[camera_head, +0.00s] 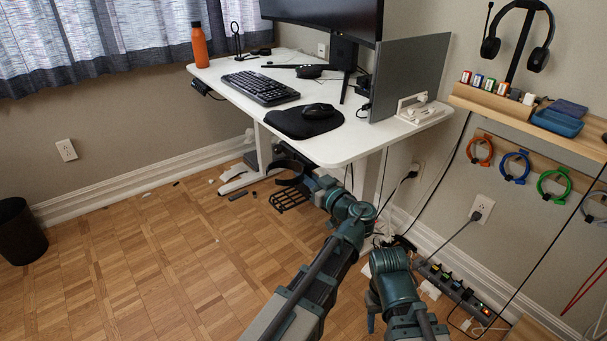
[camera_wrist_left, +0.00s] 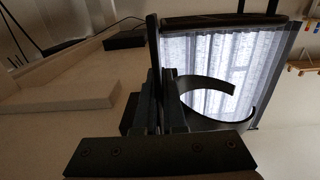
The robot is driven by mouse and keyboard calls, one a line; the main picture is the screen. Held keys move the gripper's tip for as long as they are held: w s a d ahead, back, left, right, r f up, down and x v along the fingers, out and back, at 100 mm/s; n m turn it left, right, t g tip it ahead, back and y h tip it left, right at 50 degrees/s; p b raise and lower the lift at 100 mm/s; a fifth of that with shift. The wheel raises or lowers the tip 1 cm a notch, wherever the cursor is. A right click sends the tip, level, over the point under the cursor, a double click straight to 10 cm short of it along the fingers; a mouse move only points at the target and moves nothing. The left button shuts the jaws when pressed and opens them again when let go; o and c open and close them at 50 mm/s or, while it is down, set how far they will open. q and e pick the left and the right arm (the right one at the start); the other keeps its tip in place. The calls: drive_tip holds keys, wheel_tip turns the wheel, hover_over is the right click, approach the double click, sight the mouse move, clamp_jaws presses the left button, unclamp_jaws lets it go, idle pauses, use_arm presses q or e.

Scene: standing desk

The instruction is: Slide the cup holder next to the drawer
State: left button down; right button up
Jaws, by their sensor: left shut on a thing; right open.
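The cup holder is a black curved band (camera_wrist_left: 243,115) in the left wrist view, just right of my left gripper (camera_wrist_left: 163,85). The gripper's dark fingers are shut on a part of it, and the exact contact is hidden. In the head view, my left gripper (camera_head: 308,180) reaches under the desk's front edge, where the dark cup holder (camera_head: 288,163) shows partly. I cannot clearly make out the drawer; a dark box (camera_wrist_left: 126,38) on the desk's underside in the wrist view may be it.
The white desk (camera_head: 232,88) carries a keyboard (camera_head: 260,88), a mouse on a black pad (camera_head: 300,123) and a monitor. A black grid-like piece (camera_head: 289,198) shows below the cup holder. Cables and a power strip (camera_head: 455,288) lie at right. The floor at left is mostly open.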

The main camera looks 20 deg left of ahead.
idle(0.4)
use_arm(q)
drive_tip(key=x, duration=2.8)
drive_tip(key=c, duration=1)
unclamp_jaws()
drive_tip(key=v, duration=1.3)
drive_tip(key=shift+s+d, duration=0.25)
drive_tip(key=shift+d, duration=0.1)
